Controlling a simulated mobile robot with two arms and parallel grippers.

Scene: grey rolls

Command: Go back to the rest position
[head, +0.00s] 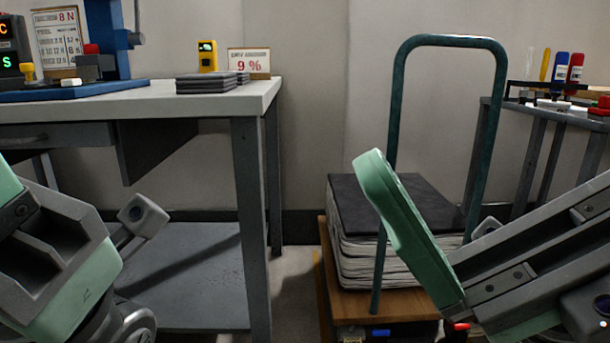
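My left arm (50,255), grey with green covers, fills the lower left corner in front of the workbench. A small grey block on a bar (143,215) sticks out behind it; I cannot tell whether it belongs to the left gripper. My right arm (520,265), grey with a long green cover, reaches in from the lower right and covers part of the trolley. A small grey piece (486,228) shows behind it. I cannot make out fingertips on either side, or anything held.
A grey workbench (180,101) stands at left with dark stacked sheets (207,84), a yellow device (207,56) and a sign (249,63). A trolley with a green handle (448,41) bears a paper stack (362,250). A second table (560,113) stands at right.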

